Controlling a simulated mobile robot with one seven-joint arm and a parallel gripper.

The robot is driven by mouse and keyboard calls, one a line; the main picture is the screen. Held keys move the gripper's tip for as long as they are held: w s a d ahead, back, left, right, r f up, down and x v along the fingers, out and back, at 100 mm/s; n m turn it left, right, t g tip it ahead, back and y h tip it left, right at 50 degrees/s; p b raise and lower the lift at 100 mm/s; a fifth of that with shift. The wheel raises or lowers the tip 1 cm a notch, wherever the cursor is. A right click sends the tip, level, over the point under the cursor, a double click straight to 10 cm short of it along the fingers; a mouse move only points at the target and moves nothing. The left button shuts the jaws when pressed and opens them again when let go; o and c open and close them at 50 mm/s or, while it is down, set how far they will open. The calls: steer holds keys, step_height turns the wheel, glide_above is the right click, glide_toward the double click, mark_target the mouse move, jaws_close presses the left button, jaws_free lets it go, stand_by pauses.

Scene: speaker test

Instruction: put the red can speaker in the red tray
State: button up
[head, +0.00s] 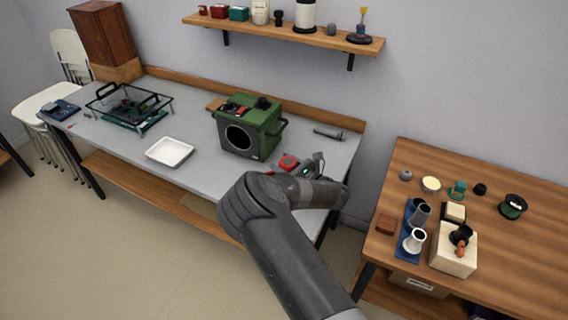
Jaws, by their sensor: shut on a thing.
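A small round red thing (288,162), which looks like the red can speaker, is at the right part of the grey bench, just right of the green box. My gripper (301,167) is shut on it, as far as the small view shows. My own arm and wrist hide much of the fingers and the bench around them. I cannot tell whether the red thing touches the bench top. I cannot make out a red tray clearly; a tray on the bench (170,151) is white.
A green box with a round dark opening (246,128) stands close left of my gripper. A dark cylinder (328,133) lies behind it. A glass-topped frame (130,107) is at the bench's left. A wooden table (400,170) with several small items stands right, across a gap.

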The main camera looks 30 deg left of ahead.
steer(key=shift+f, duration=0.25)
steer(key=shift+f, duration=0.25)
steer(key=o, duration=1.1)
steer(key=shift+o, duration=0.2)
